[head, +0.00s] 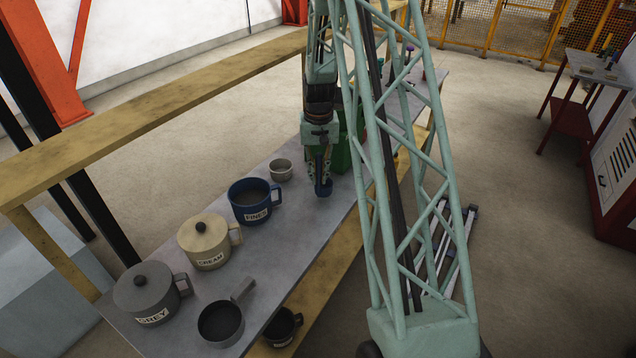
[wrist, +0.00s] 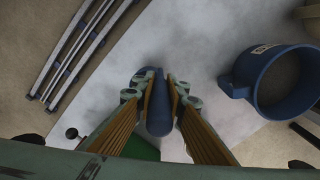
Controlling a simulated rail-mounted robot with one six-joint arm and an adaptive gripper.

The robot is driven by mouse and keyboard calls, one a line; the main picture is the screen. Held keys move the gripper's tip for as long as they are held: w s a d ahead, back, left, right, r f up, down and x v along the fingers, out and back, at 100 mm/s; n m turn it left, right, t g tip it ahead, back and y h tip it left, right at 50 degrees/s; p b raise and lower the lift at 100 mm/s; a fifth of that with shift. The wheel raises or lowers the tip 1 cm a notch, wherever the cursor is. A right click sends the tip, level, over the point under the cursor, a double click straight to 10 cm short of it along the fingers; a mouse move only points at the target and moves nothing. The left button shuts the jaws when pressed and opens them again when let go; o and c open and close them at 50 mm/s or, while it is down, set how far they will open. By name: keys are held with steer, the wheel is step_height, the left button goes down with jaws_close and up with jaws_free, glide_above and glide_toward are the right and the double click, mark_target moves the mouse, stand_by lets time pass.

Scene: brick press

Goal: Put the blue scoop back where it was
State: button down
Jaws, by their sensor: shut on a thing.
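The blue scoop (head: 324,188) is in my gripper (head: 319,170), low over the grey table (head: 290,225) or at its surface; I cannot tell whether it touches. In the wrist view the scoop (wrist: 158,105) sits between the two fingers of my gripper (wrist: 158,84), which are shut on it from both sides. The blue FINES mug (head: 252,205) stands to the left of the scoop in the head view. It is at the right in the wrist view (wrist: 280,82).
A small metal cup (head: 281,170) stands behind the FINES mug. The CREAM pot (head: 205,243), GREY pot (head: 147,293) and a dark pan (head: 221,323) stand nearer the front. A green container (head: 342,155) is close behind my gripper. Bare tabletop lies in front of the scoop.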

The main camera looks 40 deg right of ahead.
mark_target(318, 155)
steer(key=shift+w, duration=0.15)
steer(key=shift+w+d, duration=0.15)
steer(key=shift+w, duration=0.1)
steer(key=shift+f, duration=1.8)
steer(key=shift+f, duration=0.15)
steer(key=c, duration=2.6)
jaws_free()
steer(key=shift+c, duration=0.2)
steer(key=shift+r, duration=6.15)
